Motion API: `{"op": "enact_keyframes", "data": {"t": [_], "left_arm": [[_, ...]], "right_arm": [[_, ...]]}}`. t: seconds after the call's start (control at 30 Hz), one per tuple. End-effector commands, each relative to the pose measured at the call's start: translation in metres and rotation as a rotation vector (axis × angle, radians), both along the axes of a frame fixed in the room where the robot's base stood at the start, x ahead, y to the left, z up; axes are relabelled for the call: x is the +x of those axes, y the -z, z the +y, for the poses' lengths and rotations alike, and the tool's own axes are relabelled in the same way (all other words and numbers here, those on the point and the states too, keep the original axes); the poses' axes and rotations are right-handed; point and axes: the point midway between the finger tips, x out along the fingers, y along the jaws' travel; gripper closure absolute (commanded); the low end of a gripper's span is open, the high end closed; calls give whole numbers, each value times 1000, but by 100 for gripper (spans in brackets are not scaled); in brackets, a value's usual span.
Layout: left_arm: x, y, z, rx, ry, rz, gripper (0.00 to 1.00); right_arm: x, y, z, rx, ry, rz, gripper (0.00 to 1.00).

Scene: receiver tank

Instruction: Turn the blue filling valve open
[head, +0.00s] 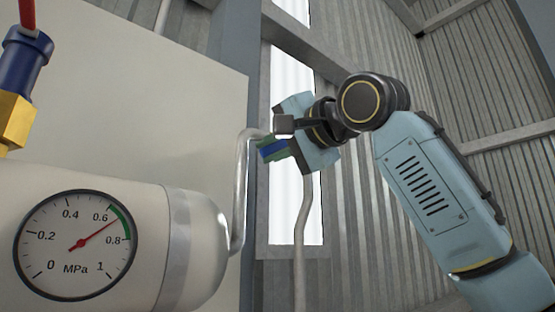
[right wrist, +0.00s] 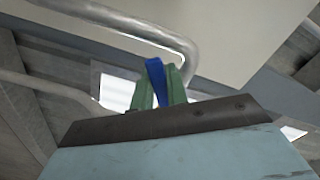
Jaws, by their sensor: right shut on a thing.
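The blue filling valve shows as a blue handle (head: 271,150) at the right of the tank, close to a bent grey pipe. My right gripper (head: 268,151) reaches it from the right, and its green fingers are shut on the blue handle. In the right wrist view the blue handle (right wrist: 156,82) stands between the two green fingers of the right gripper (right wrist: 158,88). The valve's body is hidden. My left gripper is not in view.
A pale tank (head: 180,245) with a round pressure gauge (head: 75,245) fills the lower left; its needle points a little above 0.6 MPa. A blue and brass fitting (head: 22,62) with a red part stands at the upper left. The bent pipe (head: 240,190) runs beside the gripper.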

Motion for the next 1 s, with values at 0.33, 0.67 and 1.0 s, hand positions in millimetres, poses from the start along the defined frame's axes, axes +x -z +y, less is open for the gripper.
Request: {"op": "enact_keyframes", "data": {"t": [0.33, 0.67, 1.0], "left_arm": [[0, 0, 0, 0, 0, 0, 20], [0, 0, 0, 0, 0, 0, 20], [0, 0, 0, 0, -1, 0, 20]], "right_arm": [[-1, -3, 1, 27, 1, 17, 100], [-1, -3, 1, 27, 0, 14, 63], [-2, -5, 0, 29, -1, 9, 63]]}}
